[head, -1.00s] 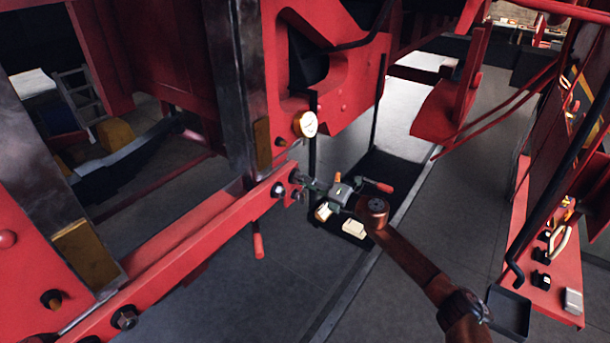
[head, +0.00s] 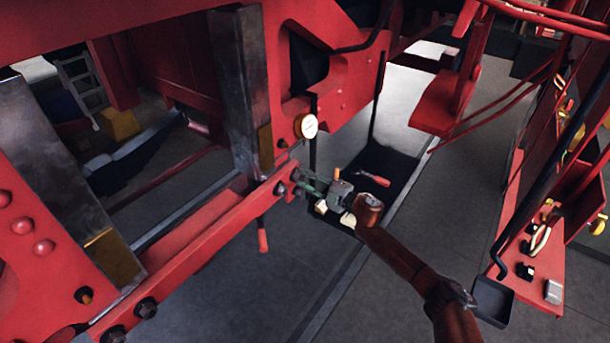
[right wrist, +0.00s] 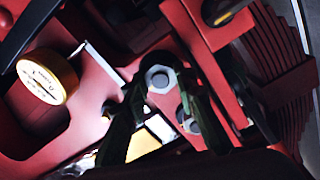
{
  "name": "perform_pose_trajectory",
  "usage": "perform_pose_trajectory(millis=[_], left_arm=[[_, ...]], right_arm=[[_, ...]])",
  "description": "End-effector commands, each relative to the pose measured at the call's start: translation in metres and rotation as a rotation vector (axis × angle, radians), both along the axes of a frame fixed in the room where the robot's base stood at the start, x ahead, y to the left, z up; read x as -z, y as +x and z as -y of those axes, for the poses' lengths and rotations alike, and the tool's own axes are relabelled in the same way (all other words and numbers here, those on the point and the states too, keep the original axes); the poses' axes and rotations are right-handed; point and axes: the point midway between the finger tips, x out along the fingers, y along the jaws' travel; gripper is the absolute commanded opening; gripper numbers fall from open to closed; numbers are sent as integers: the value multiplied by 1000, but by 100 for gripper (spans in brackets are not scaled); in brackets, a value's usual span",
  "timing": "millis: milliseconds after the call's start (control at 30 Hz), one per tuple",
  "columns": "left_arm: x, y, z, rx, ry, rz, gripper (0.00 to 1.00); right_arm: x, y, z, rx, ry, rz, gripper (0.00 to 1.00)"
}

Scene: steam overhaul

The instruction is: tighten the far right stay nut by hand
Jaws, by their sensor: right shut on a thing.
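The stay nut (right wrist: 160,78) is a grey hex nut at the end of the red beam (head: 215,235). In the right wrist view it sits between the tips of my dark green fingers. My right gripper (head: 302,188) is shut on it, reaching in from the right at the beam's far end. In the head view the fingers partly hide the nut. A second hex nut (right wrist: 190,124) shows just below it in the right wrist view, beside the right finger. My left gripper is not in view.
A round white gauge (head: 306,126) is close above the gripper; it shows large in the wrist view (right wrist: 47,82). A red-handled tool (head: 374,180) lies behind the wrist. A red shelf (head: 545,275) with small parts stands at right. Grey floor lies between.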

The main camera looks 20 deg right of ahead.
Motion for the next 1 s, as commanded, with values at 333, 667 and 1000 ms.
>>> perform_pose_trajectory(millis=[333, 667, 1000], left_arm=[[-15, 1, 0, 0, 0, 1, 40], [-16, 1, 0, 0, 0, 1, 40], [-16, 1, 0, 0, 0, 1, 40]], right_arm=[[0, 1, 2, 4, 116, -91, 2], [1, 0, 2, 5, 138, -109, 2], [1, 0, 2, 4, 137, -109, 33]])
